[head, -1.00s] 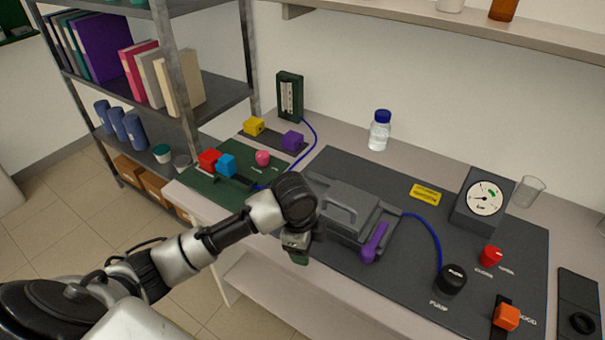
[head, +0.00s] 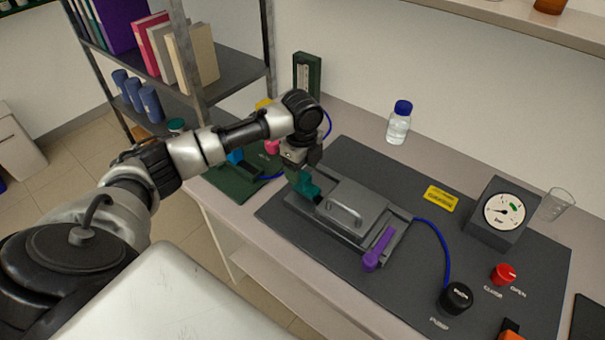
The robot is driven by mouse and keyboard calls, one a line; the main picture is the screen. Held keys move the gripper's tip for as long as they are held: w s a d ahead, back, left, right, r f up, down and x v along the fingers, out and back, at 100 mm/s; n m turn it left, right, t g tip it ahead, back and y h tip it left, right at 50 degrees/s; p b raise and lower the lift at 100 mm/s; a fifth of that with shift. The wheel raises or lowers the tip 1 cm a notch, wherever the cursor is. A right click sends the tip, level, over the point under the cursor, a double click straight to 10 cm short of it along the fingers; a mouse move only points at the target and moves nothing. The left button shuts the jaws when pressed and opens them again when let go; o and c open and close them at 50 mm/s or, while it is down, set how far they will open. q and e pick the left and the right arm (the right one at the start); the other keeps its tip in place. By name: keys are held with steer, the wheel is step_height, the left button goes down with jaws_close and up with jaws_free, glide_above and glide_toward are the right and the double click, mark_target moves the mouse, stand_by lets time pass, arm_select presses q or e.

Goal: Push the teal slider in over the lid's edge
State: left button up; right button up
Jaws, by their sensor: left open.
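The teal slider (head: 307,186) sits at the left end of the grey rig in the head view, beside the left edge of the grey lid (head: 365,211). The lid lies flat and has a raised handle. My left gripper (head: 294,174) is open and points down at the slider's left, outer side. It is very close to the slider; I cannot tell whether they touch. The fingertips are partly hidden by the hand and slider. A purple lever (head: 378,248) is at the lid's right end. My right gripper is not in view.
A blue hose runs from the rig to the black pump knob (head: 456,298). A pressure gauge (head: 503,211), a red knob (head: 503,274) and a yellow label (head: 440,198) are to the right. A bottle (head: 398,123) stands behind. The dark mat in front is clear.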

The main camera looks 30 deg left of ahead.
mark_target(302, 175)
arm_select(q)
step_height(302, 175, down, 3)
steer(key=shift+w+r, duration=0.1)
steer(key=shift+r, duration=0.05)
steer(key=shift+f, duration=0.65)
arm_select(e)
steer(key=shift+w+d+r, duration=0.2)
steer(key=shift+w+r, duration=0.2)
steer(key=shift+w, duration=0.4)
arm_select(q)
jaws_close()
steer(key=d+p, duration=0.2)
steer(key=shift+d+r+p, duration=0.15)
steer(key=shift+d+p, duration=0.15)
steer(key=shift+d, duration=0.1)
steer(key=shift+c, duration=1.3)
jaws_free()
steer(key=shift+o, duration=1.3)
steer(key=shift+d, duration=0.15)
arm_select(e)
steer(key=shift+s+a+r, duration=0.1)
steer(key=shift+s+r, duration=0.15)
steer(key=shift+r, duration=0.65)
